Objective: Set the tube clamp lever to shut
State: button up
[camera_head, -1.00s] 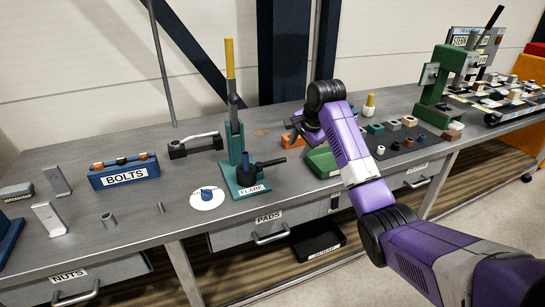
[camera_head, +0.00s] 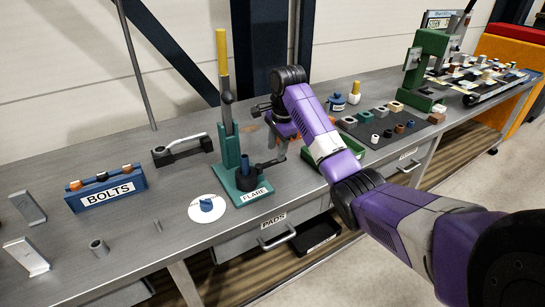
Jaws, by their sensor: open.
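The green flaring stand (camera_head: 229,150), labelled FLARE, stands on the bench with a long yellow-topped handle (camera_head: 222,55) pointing up. Low on its base is a dark clamp (camera_head: 247,180) with a blue upright piece (camera_head: 245,163) in it. A dark lever (camera_head: 268,163) sticks out from the clamp to the right. My wrist hides part of the area behind.
A white disc with a blue knob (camera_head: 207,205) lies left of the stand. A black clamp-like tool (camera_head: 182,150) and the blue BOLTS rack (camera_head: 107,188) are further left. A green tray (camera_head: 345,153) and a dark mat with small parts (camera_head: 385,128) lie to the right.

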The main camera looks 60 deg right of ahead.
aim_at(275, 160)
jog(key=shift+w+d+f, duration=0.15)
jog(key=shift+w+f, duration=0.05)
jog(key=shift+f, duration=1)
jog(key=shift+w+d+f, duration=0.1)
jog(key=shift+w+f, duration=0.1)
jog(key=shift+f, duration=1)
grip_shut()
